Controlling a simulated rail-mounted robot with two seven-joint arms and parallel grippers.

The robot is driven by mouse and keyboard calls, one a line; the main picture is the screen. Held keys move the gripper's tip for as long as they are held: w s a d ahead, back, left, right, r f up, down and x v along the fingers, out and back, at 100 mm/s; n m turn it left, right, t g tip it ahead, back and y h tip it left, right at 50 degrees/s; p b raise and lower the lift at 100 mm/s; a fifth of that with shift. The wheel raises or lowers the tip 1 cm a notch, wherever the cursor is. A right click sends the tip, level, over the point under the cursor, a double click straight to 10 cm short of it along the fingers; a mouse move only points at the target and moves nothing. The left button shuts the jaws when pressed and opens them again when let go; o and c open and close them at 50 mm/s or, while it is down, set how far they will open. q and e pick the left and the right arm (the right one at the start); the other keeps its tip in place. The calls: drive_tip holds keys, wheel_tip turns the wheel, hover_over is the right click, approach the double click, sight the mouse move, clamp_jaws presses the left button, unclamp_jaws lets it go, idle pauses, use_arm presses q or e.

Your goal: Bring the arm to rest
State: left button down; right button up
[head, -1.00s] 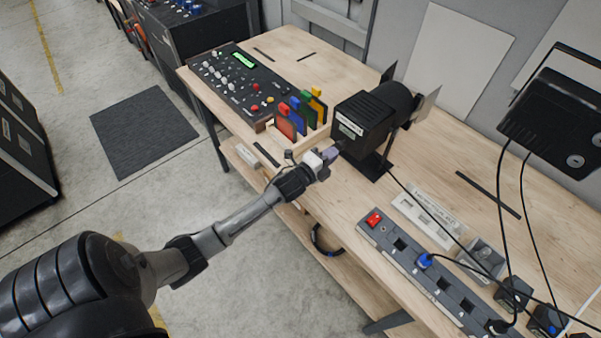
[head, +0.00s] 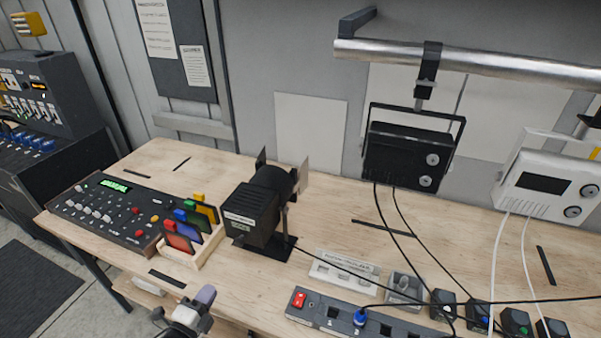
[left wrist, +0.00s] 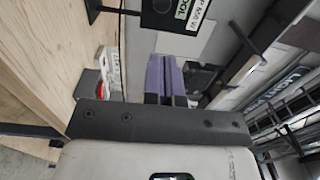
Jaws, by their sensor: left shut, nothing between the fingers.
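My left gripper (head: 205,294) shows at the bottom edge of the head view, in front of the table's front edge and below the rack of coloured cards. Its fingers are purple. In the left wrist view the two purple fingers (left wrist: 165,76) stand side by side, closed together with nothing between them. Most of my left arm is out of the head view. My right gripper is in neither view.
The wooden table (head: 330,255) carries a control panel (head: 115,212), a coloured card rack (head: 188,232), a black spotlight (head: 252,212) and a power strip (head: 370,318).

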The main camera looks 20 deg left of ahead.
use_arm(q)
drive_tip(key=s+a+f+n+g+y, duration=0.25)
drive_tip(key=s+f+n+g, duration=0.3)
drive_tip(key=n+g, duration=0.55)
drive_tip(key=s+d+f+n+g+h, duration=0.2)
drive_tip(key=s+d+n+g+h, duration=0.25)
drive_tip(key=s+d, duration=1.4)
wheel_tip(320, 180, up, 20)
drive_tip(key=w+d+p, duration=0.1)
drive_tip(key=p, duration=1.9)
drive_tip(key=shift+w+t, duration=0.25)
drive_tip(key=shift+t, duration=0.2)
